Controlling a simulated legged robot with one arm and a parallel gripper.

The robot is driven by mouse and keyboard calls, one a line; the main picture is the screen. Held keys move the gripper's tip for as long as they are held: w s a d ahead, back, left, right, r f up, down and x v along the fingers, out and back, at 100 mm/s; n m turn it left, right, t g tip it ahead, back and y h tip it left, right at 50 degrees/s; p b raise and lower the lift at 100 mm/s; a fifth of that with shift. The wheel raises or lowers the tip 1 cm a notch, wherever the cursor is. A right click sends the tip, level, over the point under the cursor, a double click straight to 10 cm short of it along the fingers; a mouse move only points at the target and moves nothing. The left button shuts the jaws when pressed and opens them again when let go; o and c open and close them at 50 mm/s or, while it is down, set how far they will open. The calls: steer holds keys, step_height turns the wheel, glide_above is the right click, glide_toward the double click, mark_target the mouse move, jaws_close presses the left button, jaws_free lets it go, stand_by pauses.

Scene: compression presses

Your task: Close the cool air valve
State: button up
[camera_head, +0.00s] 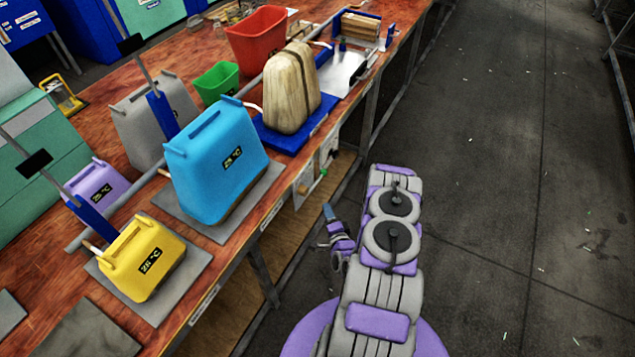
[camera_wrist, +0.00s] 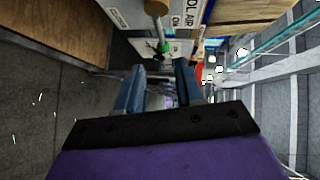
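A white valve panel (camera_head: 317,168) is fixed under the front edge of the bench, with a small green part (camera_head: 323,172) on it. In the wrist view, a label (camera_wrist: 187,19) reads "OL AIR" and "ON", its start cut off. Beside it is a grey stem with a brown round end (camera_wrist: 157,7) and a green part (camera_wrist: 163,47); how the valve is set is unclear. My gripper (camera_head: 328,212) is beside the bench, below and apart from the panel. In the wrist view its blue fingers (camera_wrist: 158,78) are spread, with nothing held.
The bench (camera_head: 200,315) carries a blue press (camera_head: 210,165), a yellow press (camera_head: 142,270), a beige press (camera_head: 292,95) and a red bin (camera_head: 257,40). A bench leg (camera_head: 264,280) stands near my arm. The floor to the right (camera_head: 500,180) is free.

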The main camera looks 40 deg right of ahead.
mark_target(317, 181)
steer(key=b+x, duration=0.1)
steer(key=x, duration=0.6)
steer(key=b+x, duration=0.2)
steer(key=x, duration=0.6)
steer(key=shift+w+a, duration=0.15)
steer(key=shift+w, duration=0.15)
steer(key=shift+w+d, duration=0.35)
steer(key=shift+w, duration=0.05)
steer(key=shift+d+f, duration=0.2)
steer(key=shift+d, duration=0.35)
steer(key=shift+a+r, duration=0.15)
steer(key=shift+a, duration=0.4)
steer(key=c, duration=0.5)
steer(key=shift+c, duration=0.9)
steer(key=shift+d, duration=0.15)
jaws_close()
steer(key=shift+d, duration=0.1)
